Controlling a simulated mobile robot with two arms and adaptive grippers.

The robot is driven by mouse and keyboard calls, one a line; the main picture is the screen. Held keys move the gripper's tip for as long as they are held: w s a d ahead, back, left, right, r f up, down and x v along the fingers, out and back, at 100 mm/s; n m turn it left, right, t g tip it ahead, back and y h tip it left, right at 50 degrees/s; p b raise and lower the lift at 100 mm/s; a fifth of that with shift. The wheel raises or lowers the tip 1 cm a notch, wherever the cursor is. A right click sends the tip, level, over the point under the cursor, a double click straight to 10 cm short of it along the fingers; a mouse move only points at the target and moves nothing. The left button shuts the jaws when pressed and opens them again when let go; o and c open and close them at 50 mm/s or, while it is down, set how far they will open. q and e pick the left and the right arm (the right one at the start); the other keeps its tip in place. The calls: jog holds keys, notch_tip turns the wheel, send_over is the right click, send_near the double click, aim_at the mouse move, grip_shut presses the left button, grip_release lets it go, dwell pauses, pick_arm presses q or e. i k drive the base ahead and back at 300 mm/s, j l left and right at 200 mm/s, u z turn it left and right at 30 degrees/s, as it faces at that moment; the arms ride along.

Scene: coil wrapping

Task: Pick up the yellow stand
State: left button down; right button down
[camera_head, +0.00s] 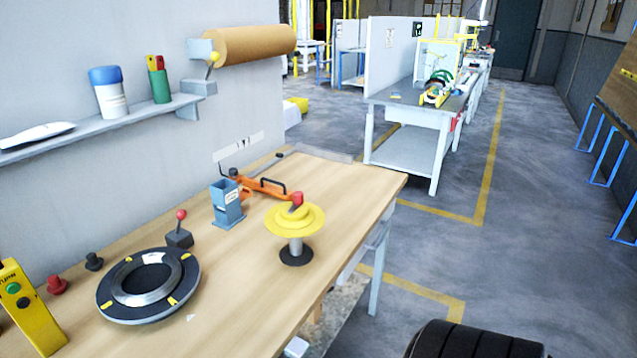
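The yellow stand (295,220) stands upright on the wooden workbench, near its front right edge. It has a wide yellow disc on a grey post with a dark round base. A small red part shows at its top. Neither of my grippers is in view, so nothing is seen near or touching the stand.
The workbench (232,310) also bears a dark ring with a metal inner rim (150,285), a red-knobbed lever (180,230), a blue holder (227,205) and an orange tool (262,187). A yellow control box (28,310) stands at the left. Bare wood lies around the stand.

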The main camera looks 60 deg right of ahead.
aim_at(308, 220)
jog(key=z, duration=1.55)
jog(key=l, duration=0.3)
